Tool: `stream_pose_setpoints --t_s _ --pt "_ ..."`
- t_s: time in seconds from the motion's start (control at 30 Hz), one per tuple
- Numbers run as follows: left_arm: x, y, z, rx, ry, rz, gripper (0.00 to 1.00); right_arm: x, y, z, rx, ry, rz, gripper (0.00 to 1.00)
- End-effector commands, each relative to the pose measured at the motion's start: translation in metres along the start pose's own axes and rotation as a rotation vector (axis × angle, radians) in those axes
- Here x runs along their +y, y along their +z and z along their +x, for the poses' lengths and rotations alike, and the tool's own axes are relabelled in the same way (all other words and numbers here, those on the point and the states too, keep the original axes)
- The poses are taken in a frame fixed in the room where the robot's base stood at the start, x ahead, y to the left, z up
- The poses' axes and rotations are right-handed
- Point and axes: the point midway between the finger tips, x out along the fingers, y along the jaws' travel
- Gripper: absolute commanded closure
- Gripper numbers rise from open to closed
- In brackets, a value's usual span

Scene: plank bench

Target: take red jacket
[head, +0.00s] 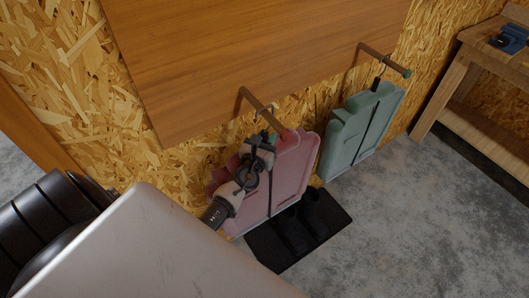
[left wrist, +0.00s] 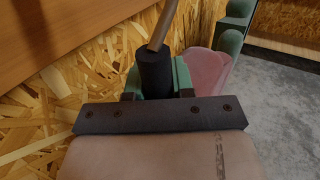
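The red jacket (head: 290,175), pinkish and stiff, hangs by a hook from the left wooden peg (head: 258,105) below a wood panel. It also shows in the left wrist view (left wrist: 205,70), behind the gripper. My left gripper (head: 264,138) is at the jacket's upper left, close to its hook, and hides part of it. In the left wrist view the green-padded fingers (left wrist: 156,78) stand on either side of a dark upright cylinder, with no clear gap. Whether they are closed on it cannot be told. My right gripper is not in view.
A green jacket (head: 362,125) hangs on the peg to the right. Dark boots (head: 312,210) stand on a black mat (head: 270,258) under the red jacket. A wooden bench (head: 470,65) with a blue vise stands at the far right. Concrete floor is clear at right.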

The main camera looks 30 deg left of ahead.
Motion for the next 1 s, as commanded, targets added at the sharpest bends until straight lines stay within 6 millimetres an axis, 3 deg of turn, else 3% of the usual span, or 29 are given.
stream_pose_setpoints --t_s 0.07,1.0 --pt "0.0000 -0.0002 -0.0001 0.001 0.000 -0.001 1.00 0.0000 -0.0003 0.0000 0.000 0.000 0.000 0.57" --pt "0.0000 -0.0004 -0.0002 0.001 0.000 -0.001 1.00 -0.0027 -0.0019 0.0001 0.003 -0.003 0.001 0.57"
